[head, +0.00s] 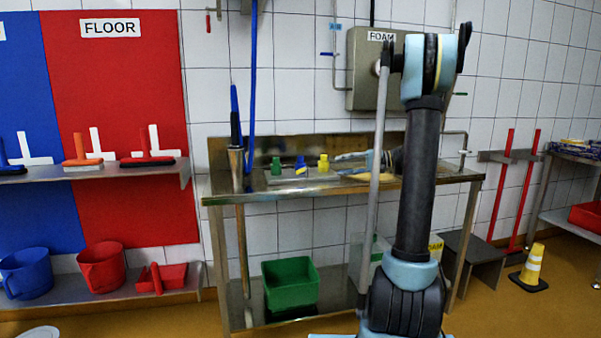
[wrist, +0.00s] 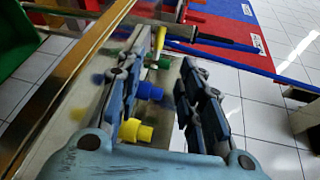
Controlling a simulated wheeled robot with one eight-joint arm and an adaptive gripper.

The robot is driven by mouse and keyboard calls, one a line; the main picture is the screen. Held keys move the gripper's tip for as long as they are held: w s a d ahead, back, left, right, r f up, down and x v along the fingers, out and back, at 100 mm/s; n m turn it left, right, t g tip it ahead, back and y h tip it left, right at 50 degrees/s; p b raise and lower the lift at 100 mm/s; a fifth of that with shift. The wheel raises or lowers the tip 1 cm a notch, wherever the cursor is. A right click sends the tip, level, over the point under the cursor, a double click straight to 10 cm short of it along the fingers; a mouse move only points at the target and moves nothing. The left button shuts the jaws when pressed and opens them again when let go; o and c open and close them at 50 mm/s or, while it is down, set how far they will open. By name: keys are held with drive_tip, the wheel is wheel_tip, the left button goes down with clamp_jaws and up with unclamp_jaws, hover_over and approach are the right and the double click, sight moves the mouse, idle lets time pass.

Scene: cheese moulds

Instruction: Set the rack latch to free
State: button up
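I cannot pick out a rack latch for certain in either view. My gripper (wrist: 163,58) is open in the wrist view, its two blue-and-black fingers apart with nothing held between them. In the head view my gripper (head: 352,157) is low over the right part of the steel bench (head: 430,181), partly hidden by my own arm. Several nozzles stand on the bench left of it: green (head: 276,166), blue (head: 300,165) and yellow (head: 323,162). In the wrist view the yellow nozzle (wrist: 135,131) and blue nozzle (wrist: 149,91) show between and beside the fingers.
A long lance (head: 236,160) stands upright at the bench's left end. A green crate (head: 290,284) sits on the lower shelf. A grey FOAM box (head: 366,85) hangs on the wall. A yellow floor sign (head: 533,265) stands at right.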

sight(303, 171)
drive_tip(key=a+f, duration=0.1)
drive_tip(key=a, duration=0.4)
drive_tip(key=w+a+f, duration=0.1)
drive_tip(key=a, duration=0.5)
drive_tip(key=a+f, duration=0.1)
drive_tip(key=a, duration=0.5)
drive_tip(key=shift+w, duration=0.4)
drive_tip(key=shift+d, duration=0.1)
clamp_jaws()
